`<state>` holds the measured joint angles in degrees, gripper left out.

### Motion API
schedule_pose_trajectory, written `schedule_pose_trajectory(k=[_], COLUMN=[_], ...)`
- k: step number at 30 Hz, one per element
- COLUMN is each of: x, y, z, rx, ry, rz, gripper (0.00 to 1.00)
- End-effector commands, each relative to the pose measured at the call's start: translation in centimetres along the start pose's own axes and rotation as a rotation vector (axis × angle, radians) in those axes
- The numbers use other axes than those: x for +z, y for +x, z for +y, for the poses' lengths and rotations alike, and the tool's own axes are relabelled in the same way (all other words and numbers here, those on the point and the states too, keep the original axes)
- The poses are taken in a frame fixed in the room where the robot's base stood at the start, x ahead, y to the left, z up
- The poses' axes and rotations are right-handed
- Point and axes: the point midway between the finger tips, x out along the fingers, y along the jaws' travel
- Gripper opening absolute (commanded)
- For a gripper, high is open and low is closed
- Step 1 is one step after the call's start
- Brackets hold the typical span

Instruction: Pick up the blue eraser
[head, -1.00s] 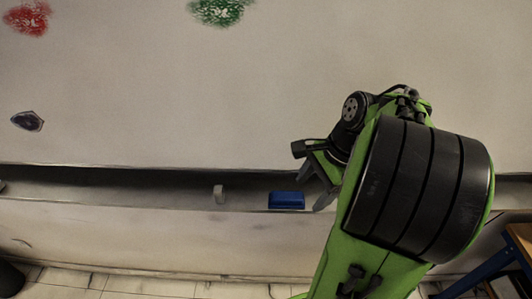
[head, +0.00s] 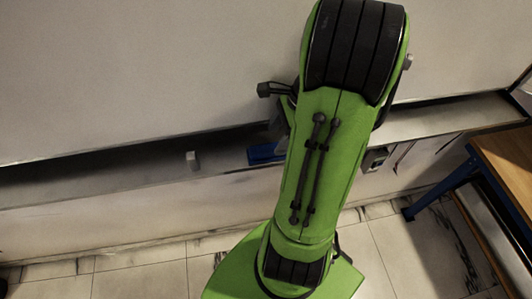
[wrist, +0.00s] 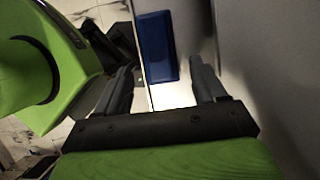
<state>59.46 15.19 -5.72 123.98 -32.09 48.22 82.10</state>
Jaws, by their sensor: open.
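The blue eraser (head: 258,154) lies on the ledge below the white board. In the head view my arm hides its right part. The wrist view shows the eraser (wrist: 157,47) as a blue block just ahead of my gripper (wrist: 160,66). The two grey fingers are apart, one to each side of the eraser's near end in the picture, with nothing held between them. Whether the fingertips reach down to the eraser's level cannot be told. In the head view the fingers are mostly hidden behind my arm.
A small pale block (head: 192,160) sits on the ledge (head: 110,188) left of the eraser. The white board (head: 130,70) rises behind the ledge. A wooden-topped table (head: 505,150) with blue legs stands at the right. Tiled floor lies below.

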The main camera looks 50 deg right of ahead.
Motion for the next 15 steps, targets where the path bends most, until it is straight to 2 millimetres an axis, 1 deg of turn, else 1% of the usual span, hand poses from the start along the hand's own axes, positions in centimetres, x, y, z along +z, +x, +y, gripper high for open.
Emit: schedule_pose_trajectory(k=[1, 3, 6, 9, 13, 14, 15], x=[-0.1, -0.3, -0.2, -0.3, -0.2, -0.2, -0.2], y=[1.2, 2.6, 4.0, 4.3, 4.2, 4.2, 4.2], z=[0.1, 0.0, 0.0, 0.0, 0.0, 0.0, 0.0], rx=[0.006, 0.005, 0.005, 0.002, 0.001, 0.001, 0.001], ry=[0.001, 0.001, -0.001, 0.0, 0.0, 0.0, 0.0], rz=[-0.002, -0.002, -0.002, 0.001, 0.001, 0.001, 0.001], gripper=[0.7, 0.7, 0.7, 0.7, 0.7, 0.69, 0.63])
